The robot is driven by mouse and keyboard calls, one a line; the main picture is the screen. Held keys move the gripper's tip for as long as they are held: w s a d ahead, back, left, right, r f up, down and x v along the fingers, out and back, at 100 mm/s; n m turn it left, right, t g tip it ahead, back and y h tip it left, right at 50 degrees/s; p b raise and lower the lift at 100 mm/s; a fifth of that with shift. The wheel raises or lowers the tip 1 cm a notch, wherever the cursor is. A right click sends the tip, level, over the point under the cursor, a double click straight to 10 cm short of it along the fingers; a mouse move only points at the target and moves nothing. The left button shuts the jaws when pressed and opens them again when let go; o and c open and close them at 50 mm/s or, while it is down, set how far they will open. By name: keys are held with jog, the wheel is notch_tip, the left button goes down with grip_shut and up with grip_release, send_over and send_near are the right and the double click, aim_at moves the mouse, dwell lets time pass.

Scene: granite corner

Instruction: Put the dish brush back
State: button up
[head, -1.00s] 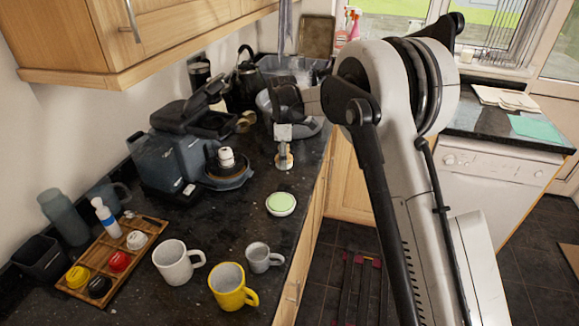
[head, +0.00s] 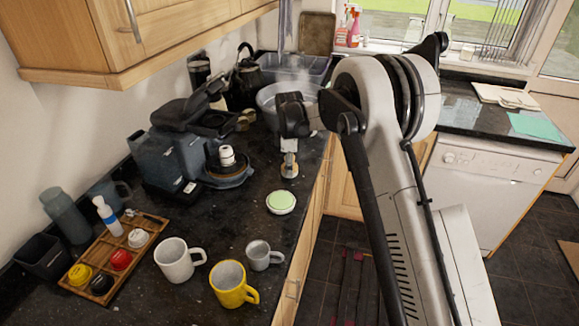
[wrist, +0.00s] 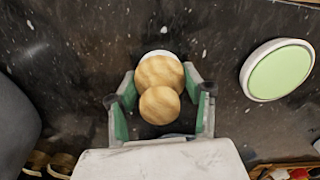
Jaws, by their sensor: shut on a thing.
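The dish brush (wrist: 160,80) has a round wooden knob and a wider wooden body, with a little white showing beyond it. It sits between the green-padded fingers of my gripper (wrist: 161,108), which is shut on it. In the head view the brush (head: 289,169) is below my gripper (head: 289,152), near the counter's right edge. I cannot tell whether it touches the counter. A round white dish with a pale green top (head: 281,202) lies nearer the camera than the brush; in the wrist view this dish (wrist: 277,70) is to the right, apart from the fingers.
A blue-grey appliance (head: 170,160) stands left of my gripper. A grey basin (head: 268,100) is behind it. A white mug (head: 176,262), a yellow mug (head: 229,285) and a small grey mug (head: 259,256) stand in front. A wooden tray (head: 139,245) holds several items. Counter around the green-topped dish is clear.

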jog(key=o, duration=1.4)
